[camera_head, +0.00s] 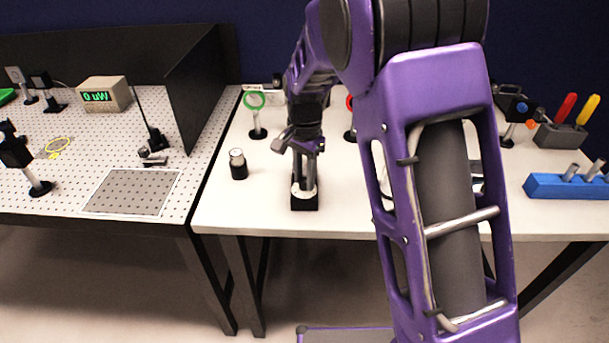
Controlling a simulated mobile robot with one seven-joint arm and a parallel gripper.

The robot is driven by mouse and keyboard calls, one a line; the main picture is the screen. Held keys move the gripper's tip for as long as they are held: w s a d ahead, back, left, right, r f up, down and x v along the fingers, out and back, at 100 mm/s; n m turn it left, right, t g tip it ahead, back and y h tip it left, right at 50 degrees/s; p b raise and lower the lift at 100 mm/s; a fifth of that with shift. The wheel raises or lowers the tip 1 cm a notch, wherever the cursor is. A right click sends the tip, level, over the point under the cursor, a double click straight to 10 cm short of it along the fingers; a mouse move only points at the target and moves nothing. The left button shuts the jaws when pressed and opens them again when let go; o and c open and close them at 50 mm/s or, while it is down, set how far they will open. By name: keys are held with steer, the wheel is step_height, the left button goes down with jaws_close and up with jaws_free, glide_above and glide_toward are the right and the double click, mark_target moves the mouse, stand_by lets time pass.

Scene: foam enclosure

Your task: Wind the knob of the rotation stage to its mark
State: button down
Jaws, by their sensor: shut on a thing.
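The rotation stage (305,203) looks like a small black block with a pale round top, standing near the front edge of the white table. My gripper (304,180) points straight down over it, with its fingers reaching the pale top. The fingers are close together and shut on what appears to be the stage's knob. The knob itself is mostly hidden between the fingers, and its mark cannot be made out at this size. My purple arm covers much of the right middle of the view.
A small black cylinder (238,165) stands left of the stage. A green ring on a post (255,101) stands behind it. A blue rack (567,187) sits at the right. The perforated board (60,200) with a black panel (195,90) lies left. White table (225,205) is bare at front left.

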mark_target(304, 181)
steer(key=c, duration=0.6)
jaws_free()
step_height(304, 181, up, 18)
steer(key=shift+f, duration=0.25)
